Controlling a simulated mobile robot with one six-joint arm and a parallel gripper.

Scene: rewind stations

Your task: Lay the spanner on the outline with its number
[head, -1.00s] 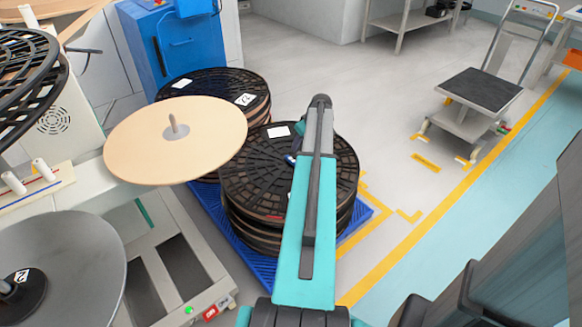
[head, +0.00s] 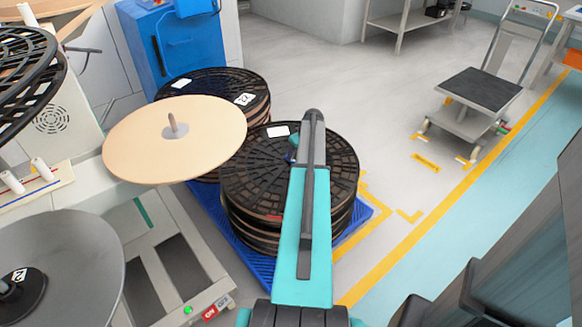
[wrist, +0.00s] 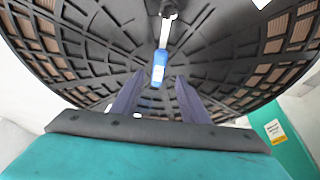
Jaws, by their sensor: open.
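The spanner (wrist: 159,66) has a blue handle and a bright metal shank and lies on the black reel (wrist: 85,62) in the wrist view. Its handle points towards my gripper (wrist: 159,77), which is open, with one dark finger on each side of the handle's near end. The fingers do not visibly touch it. In the head view my arm covers most of the gripper and the spanner. I cannot make out a numbered outline in either view.
The reel tops a stack (head: 262,175) on a blue pallet (head: 262,268). A tan disc on a spindle (head: 135,150) overhangs at its left, and a second reel stack (head: 215,85) stands behind. A trolley (head: 480,95) stands on open floor at the right, beyond yellow floor marks.

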